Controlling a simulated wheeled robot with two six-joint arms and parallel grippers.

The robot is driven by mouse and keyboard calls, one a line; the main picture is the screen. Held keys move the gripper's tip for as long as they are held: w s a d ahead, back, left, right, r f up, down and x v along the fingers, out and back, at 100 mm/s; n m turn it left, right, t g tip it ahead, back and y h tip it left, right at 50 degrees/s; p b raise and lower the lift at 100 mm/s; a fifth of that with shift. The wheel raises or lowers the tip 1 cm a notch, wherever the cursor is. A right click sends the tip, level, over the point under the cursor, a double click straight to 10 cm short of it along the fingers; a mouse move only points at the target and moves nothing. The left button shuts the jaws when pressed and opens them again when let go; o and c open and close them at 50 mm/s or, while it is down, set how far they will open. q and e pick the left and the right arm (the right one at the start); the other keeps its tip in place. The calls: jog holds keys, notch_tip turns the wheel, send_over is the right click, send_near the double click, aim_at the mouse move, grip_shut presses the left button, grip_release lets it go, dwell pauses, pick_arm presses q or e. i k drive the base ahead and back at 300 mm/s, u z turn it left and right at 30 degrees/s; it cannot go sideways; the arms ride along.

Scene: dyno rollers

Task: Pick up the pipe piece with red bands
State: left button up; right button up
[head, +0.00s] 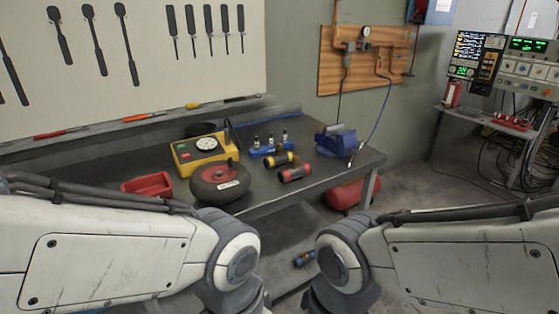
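The pipe piece with red bands (295,173) lies on the dark workbench (335,178), near its front edge. It is a dark, short pipe with red bands at its ends and a stub on top. A similar pipe piece with yellow bands (280,159) lies just behind it, to the left; I cannot tell whether they touch. My two arms come in from the left and right in front of the bench and bend downward. Neither gripper shows; both are beyond the bottom edge of the picture.
A dark round wheel-like object (217,184), a yellow gauge box (203,150), a red tray (147,185) and a blue rack (274,149) stand left of and behind the pipes. A blue vise (337,141) is at right. A small pipe-like piece (304,259) lies below the bench.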

aim_at(285, 176)
jog(key=z, duration=0.9)
jog(key=k, duration=1.15)
jog(key=z, duration=1.05)
jog(key=i, duration=0.4)
jog(key=u, duration=0.55)
jog(key=i, duration=1.6)
jog(key=u, duration=1.45)
jog(key=i, duration=0.85)
jog(key=u, duration=1.25)
jog(key=i, duration=0.25)
jog(key=u, duration=0.25)
